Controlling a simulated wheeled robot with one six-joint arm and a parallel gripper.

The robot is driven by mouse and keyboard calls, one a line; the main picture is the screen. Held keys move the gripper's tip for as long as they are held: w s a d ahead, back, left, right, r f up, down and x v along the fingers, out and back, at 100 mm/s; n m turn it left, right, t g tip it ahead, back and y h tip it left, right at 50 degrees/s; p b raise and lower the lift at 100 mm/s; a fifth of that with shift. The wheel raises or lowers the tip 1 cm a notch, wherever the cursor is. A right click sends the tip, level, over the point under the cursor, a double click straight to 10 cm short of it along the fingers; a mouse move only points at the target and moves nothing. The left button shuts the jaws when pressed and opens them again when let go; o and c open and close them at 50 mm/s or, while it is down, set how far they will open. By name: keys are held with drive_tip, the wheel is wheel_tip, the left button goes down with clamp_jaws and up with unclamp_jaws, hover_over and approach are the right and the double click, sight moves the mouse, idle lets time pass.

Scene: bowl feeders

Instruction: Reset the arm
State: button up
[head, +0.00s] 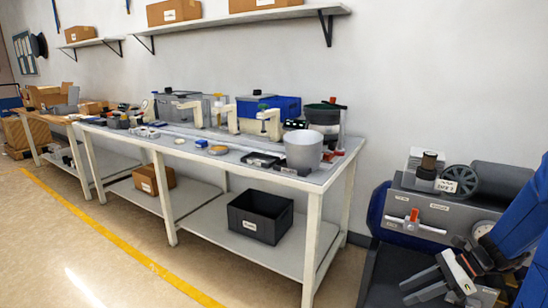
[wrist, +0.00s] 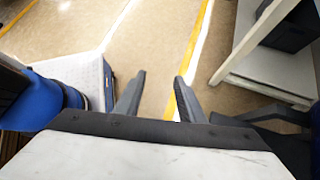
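My gripper (head: 426,291) shows at the lower right of the head view, at the end of my blue arm (head: 516,236). It is low and to the right of the workbench, beside a grey machine. In the wrist view my gripper (wrist: 160,85) has its two dark fingers apart, with only floor showing between them. It is open and empty.
A long workbench (head: 318,178) with bowl feeders and small parts runs along the wall. A black bin (head: 260,217) and a cardboard box (head: 153,179) sit on its lower shelf. A yellow line (head: 120,237) crosses the open floor in front.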

drive_tip(key=s+a+r+n+t+h, duration=0.1)
drive_tip(key=s+a+r+n+h, duration=0.3)
drive_tip(key=s+n, duration=0.4)
drive_tip(key=s+a+r+n+t+h, duration=0.1)
drive_tip(key=s+a+r+n+h, duration=0.4)
drive_tip(key=n, duration=0.9)
drive_tip(key=s+a+r, duration=0.1)
drive_tip(key=s+r, duration=0.2)
drive_tip(key=shift+a+t, duration=0.15)
drive_tip(key=shift+t, duration=0.25)
